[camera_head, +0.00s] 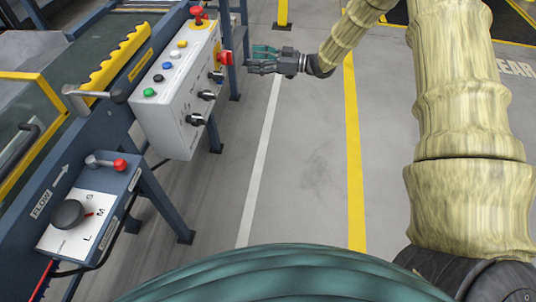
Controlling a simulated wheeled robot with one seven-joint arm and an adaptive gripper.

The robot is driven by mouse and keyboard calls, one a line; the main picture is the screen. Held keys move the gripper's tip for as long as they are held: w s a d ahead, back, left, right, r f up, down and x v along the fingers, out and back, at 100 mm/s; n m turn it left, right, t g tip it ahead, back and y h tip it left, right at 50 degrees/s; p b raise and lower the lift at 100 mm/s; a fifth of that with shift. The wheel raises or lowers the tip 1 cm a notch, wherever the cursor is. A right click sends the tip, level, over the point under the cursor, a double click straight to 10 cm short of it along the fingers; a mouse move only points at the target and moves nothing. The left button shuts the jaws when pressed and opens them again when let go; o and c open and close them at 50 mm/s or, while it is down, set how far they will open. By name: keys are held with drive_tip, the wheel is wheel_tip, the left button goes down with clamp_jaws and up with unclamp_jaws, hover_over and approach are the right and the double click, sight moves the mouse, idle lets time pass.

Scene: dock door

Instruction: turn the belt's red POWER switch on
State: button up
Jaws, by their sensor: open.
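A pale grey control box (165,128) is mounted on the belt's side frame in the head view. A red switch (225,57) sticks out from the far end of its right side face; I take it for the POWER switch. Its label and its on or off position are too small to read. My gripper (251,60) is open and empty, just right of the red switch, with its fingers pointing left at it. A narrow gap seems to separate them; I cannot tell the depth exactly.
Black knobs (207,95) line the box's side face. Coloured buttons and a red mushroom button (197,13) are on top. A lower panel (88,212) has a black dial and red-tipped lever (119,164). The floor (305,160) right of the belt is clear.

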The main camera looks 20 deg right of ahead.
drive_tip(key=s+a+f+m+t+h+p, duration=0.2)
drive_tip(key=s+a+f+m+h+p, duration=0.4)
drive_tip(key=s+f+p, duration=0.35)
drive_tip(key=s+f+m+g+h+p, duration=0.2)
drive_tip(key=s+f+p, duration=0.1)
drive_tip(key=s, duration=0.6)
drive_tip(key=s+f+m+g+h+p, duration=0.2)
drive_tip(key=s+f+h+p, duration=0.1)
drive_tip(key=s, duration=0.7)
drive_tip(key=shift+a+m+p, duration=0.25)
drive_tip(key=shift+m+p, duration=0.05)
drive_tip(key=shift+f, duration=0.1)
drive_tip(key=s+d+r+m+g+h+p, duration=0.1)
drive_tip(key=s+r+g+h+p, duration=0.1)
drive_tip(key=s, duration=1.1)
drive_tip(key=s+d+r+g+h+p, duration=0.1)
drive_tip(key=s+g+p, duration=0.4)
drive_tip(key=s, duration=0.9)
wheel_tip(320, 180, up, 2)
drive_tip(key=shift+d+m+h+p, duration=0.35)
drive_tip(key=shift+d+m+h, duration=0.05)
drive_tip(key=shift+h, duration=0.4)
